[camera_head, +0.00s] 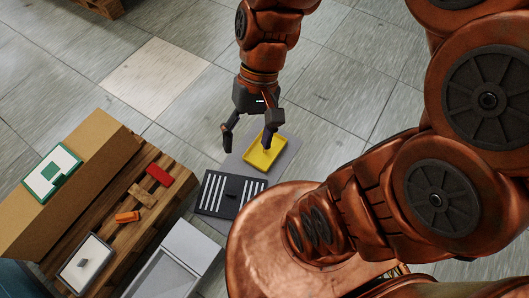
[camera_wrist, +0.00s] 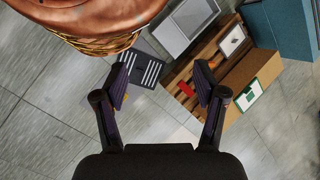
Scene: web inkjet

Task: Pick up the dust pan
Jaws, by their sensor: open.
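A yellow shallow tray-like thing (camera_head: 259,160), which looks like the dust pan, lies on a grey flat surface (camera_head: 283,157) in the head view. My gripper (camera_head: 248,140) is open above it, fingers pointing down. One finger overlaps the yellow thing in the picture; I see no grip on it, and cannot tell the height gap. In the wrist view my open gripper (camera_wrist: 161,80) has nothing between its fingers. The yellow thing is mostly hidden there behind the left finger.
A black panel with white stripes (camera_head: 229,194) lies beside the yellow thing. A wooden pallet (camera_head: 150,215) at left bears a cardboard box (camera_head: 85,165), a red block (camera_head: 159,175) and an orange thing (camera_head: 128,217). A grey-white box (camera_head: 190,242) stands near.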

